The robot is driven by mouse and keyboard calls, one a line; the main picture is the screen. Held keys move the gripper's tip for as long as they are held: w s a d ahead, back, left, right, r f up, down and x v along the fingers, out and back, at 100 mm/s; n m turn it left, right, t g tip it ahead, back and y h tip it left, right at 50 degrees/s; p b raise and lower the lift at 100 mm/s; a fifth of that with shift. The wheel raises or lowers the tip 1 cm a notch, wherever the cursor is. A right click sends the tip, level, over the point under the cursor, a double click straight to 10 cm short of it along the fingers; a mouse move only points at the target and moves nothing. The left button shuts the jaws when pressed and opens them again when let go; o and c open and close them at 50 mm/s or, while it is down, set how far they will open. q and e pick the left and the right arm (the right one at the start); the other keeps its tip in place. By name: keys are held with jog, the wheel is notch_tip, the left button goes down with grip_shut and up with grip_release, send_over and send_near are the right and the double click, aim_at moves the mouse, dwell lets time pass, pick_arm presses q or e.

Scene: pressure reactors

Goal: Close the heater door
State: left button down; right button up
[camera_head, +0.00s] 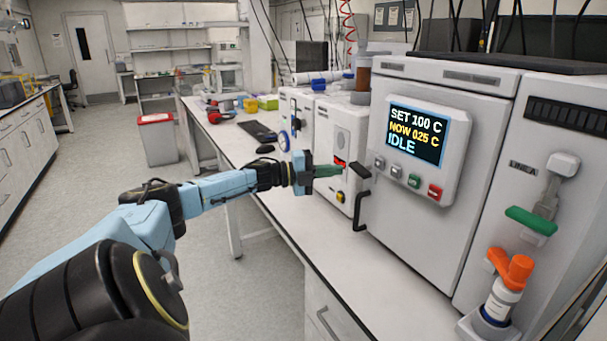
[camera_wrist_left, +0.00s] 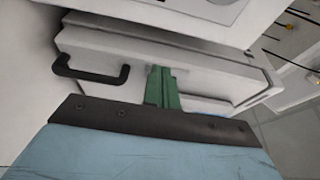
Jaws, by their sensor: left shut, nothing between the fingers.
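The heater is a white cabinet with a display reading SET 100 C, NOW 025 C, IDLE. Its white front door (camera_head: 414,237) carries a black bar handle (camera_head: 361,210) at its left edge, and the handle also shows in the left wrist view (camera_wrist_left: 90,72). The door looks close to the body; I cannot tell whether it is fully shut. My left gripper (camera_head: 338,170) has green fingers, shut and empty, just left of the handle's top. In the left wrist view the fingers (camera_wrist_left: 160,75) point at a white panel, contact unclear. My right gripper is not in view.
A smaller white unit (camera_head: 340,130) stands left of the heater, behind my gripper.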

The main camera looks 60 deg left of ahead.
pick_arm(q)
jog(key=p+v, duration=0.2)
jog(key=v, duration=0.6)
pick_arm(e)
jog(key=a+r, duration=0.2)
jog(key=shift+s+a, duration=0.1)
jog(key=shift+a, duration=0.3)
pick_arm(q)
jog(key=shift+s+d+f, duration=0.15)
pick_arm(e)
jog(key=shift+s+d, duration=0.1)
